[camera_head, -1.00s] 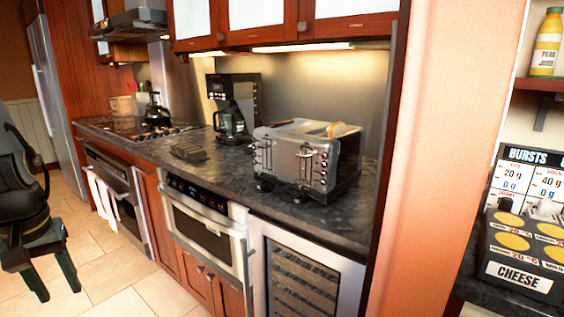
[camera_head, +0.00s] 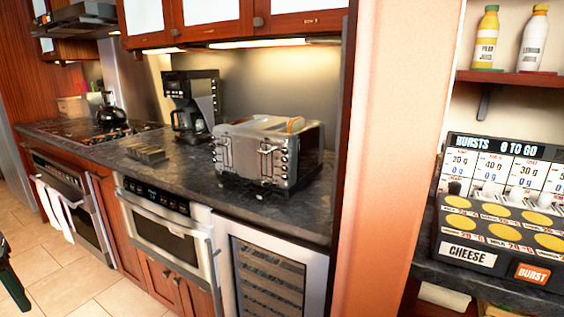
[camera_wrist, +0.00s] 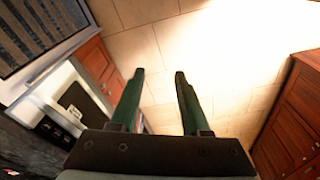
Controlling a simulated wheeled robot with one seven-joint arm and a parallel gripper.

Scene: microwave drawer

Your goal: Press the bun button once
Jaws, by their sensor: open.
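A steel toaster (camera_head: 268,152) stands on the dark stone counter, with something tan in a slot on its top. Its side facing me carries levers and several small round knobs or buttons; I cannot tell which one is the bun button. In the wrist view my gripper (camera_wrist: 158,75) is open and empty, its two green fingers apart over the tiled floor. In the head view only a dark green part of my arm shows at the lower left edge. My gripper is away from the toaster and touches nothing visible.
A coffee maker (camera_head: 192,105) and a dark slatted block (camera_head: 146,152) stand left of the toaster. Below the counter are a microwave drawer (camera_head: 165,222) and a glass-fronted cooler (camera_head: 268,280). A wall post (camera_head: 385,150) separates a shelf niche with a yellow-dotted panel (camera_head: 500,215).

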